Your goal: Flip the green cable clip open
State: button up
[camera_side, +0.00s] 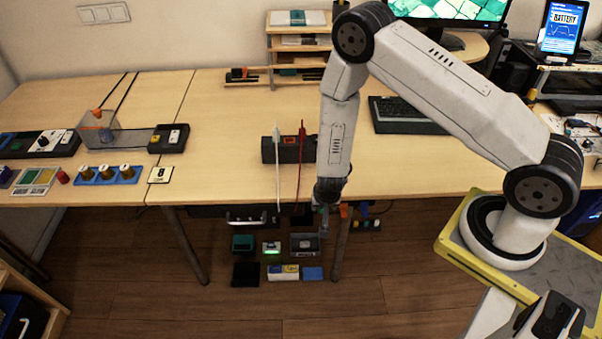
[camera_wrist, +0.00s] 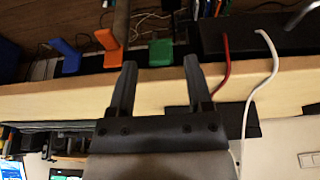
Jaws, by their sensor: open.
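The green cable clip (camera_wrist: 160,52) sits at the table's front edge in the wrist view, in a row with an orange clip (camera_wrist: 107,40) and a blue clip (camera_wrist: 66,56). My gripper (camera_wrist: 159,63) is open and empty, its two fingertips pointing at the table edge on either side of the green clip. I cannot tell whether a finger touches it, or whether its flap is open or shut. In the side view my gripper (camera_side: 323,222) hangs down in front of the table edge, just left of the orange clip (camera_side: 345,210). The green clip is not clear there.
A red cable (camera_wrist: 226,62) and a white cable (camera_wrist: 262,80) run over the edge to the right in the wrist view. They start by a black box (camera_side: 288,150) on the table. Small boxes and trays (camera_side: 305,243) stand below the table.

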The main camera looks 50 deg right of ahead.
jog(key=shift+v, duration=2.85)
notch_tip(320, 180, up, 13)
jog(key=a+n+y, duration=0.3)
jog(key=n, duration=0.1)
jog(key=s+d+r+n, duration=0.2)
jog(key=s+r+n, duration=0.3)
jog(key=s+r, duration=0.3)
jog(key=shift+v, duration=0.8)
